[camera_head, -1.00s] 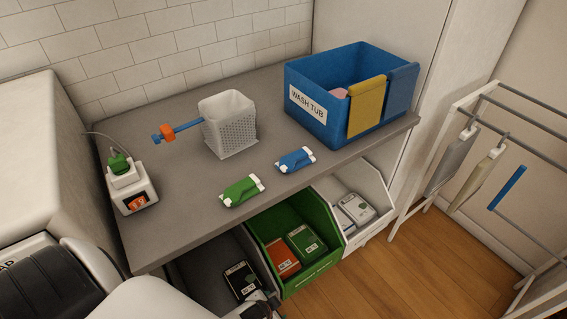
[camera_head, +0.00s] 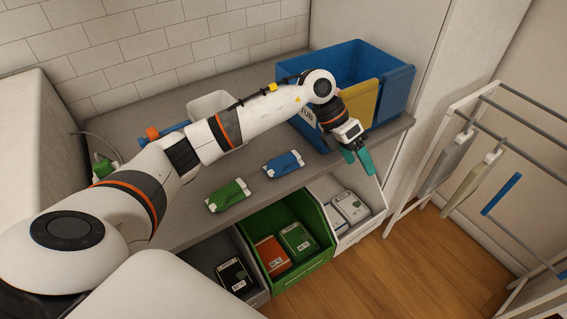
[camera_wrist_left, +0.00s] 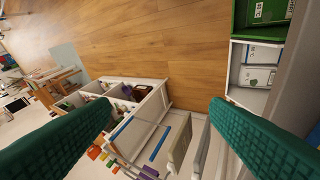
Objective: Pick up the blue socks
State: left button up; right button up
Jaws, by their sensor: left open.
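The blue socks (camera_head: 284,164) are a small blue bundle with white ends, lying on the grey counter (camera_head: 190,234) near its front edge in the head view. The green socks (camera_head: 229,196), a similar bundle, lie to their left. My left gripper (camera_head: 358,162) is open and empty, with teal fingers, to the right of the blue socks near the counter's front edge. Its two green fingers (camera_wrist_left: 163,125) show wide apart in the left wrist view, with nothing between them and the socks out of that view. My right gripper is not seen.
The blue wash tub (camera_head: 394,104) stands behind my left gripper. A white basket (camera_head: 205,103) is partly hidden by my left arm. Green (camera_head: 324,250) and white (camera_head: 373,215) bins sit below the counter. A drying rack (camera_head: 403,222) stands at right over open floor.

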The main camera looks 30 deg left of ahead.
pick_arm(q)
jog(key=a+r+n+y, duration=0.1)
jog(key=a+r+y, duration=0.15)
jog(key=a, duration=0.45)
jog(key=a+r+y, duration=0.2)
jog(key=a+y, duration=0.2)
jog(key=a, duration=0.3)
jog(key=p, duration=0.2)
send_over(297, 156)
jog(key=shift+g+y, duration=0.35)
jog(key=shift+g, duration=0.05)
notch_tip(297, 156, down, 6)
jog(key=shift+w+d+f, duration=0.15)
jog(key=f, duration=0.1)
jog(key=f+p, duration=0.1)
jog(key=f, duration=0.1)
jog(key=f+p, duration=0.1)
jog(key=shift+s+a+f, duration=0.2)
jog(key=shift+s+f, duration=0.05)
jog(key=shift+f, duration=0.15)
jog(key=shift+w+f, duration=0.1)
jog(key=shift+f, duration=0.3)
jog(key=shift+c, duration=0.3)
jog(key=c, duration=1)
jog(key=shift+r, duration=0.1)
